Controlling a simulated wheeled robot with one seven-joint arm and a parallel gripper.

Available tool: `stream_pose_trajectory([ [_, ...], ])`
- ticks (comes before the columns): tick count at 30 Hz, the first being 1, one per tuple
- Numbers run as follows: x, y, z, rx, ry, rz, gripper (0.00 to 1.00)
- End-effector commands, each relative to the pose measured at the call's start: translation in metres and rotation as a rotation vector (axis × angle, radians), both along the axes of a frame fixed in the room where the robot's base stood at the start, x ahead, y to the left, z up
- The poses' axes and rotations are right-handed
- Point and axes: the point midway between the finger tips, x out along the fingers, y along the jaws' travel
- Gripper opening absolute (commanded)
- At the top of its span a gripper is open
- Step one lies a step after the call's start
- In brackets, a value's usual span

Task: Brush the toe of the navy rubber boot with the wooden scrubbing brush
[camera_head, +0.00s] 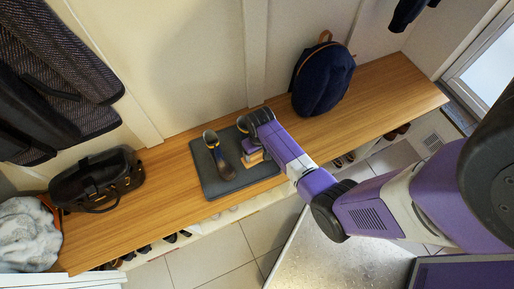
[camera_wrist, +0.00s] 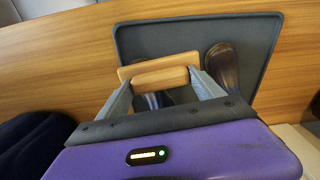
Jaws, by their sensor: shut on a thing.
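My gripper (camera_wrist: 163,92) is shut on the wooden scrubbing brush (camera_wrist: 160,70), a pale wooden block held between the grey fingertips. In the head view the brush (camera_head: 253,158) shows at the end of my gripper (camera_head: 250,150), over the dark tray. A second dark boot part (camera_wrist: 152,100) shows between the fingers, partly hidden by the brush. I cannot tell whether the brush touches a boot.
The dark boot tray (camera_head: 205,183) lies on a long wooden bench (camera_head: 165,205). A navy backpack (camera_head: 322,80) stands to the right, a black handbag (camera_head: 95,178) to the left. Shoes sit under the bench. Bare bench lies on both sides of the tray.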

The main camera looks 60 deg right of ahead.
Motion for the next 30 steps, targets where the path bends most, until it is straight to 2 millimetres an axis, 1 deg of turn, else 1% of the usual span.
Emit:
stream_pose_trajectory([
  [6, -0.001, 0.001, 0.021, 0.0, -0.001, 0.0, 0.12],
  [24, -0.003, 0.002, 0.073, 0.0, 0.0, 0.0, 0.12],
  [27, -0.004, 0.002, 0.08, 0.0, 0.0, 0.0, 0.12],
  [30, -0.004, 0.003, 0.08, 0.0, 0.0, 0.0, 0.12],
])
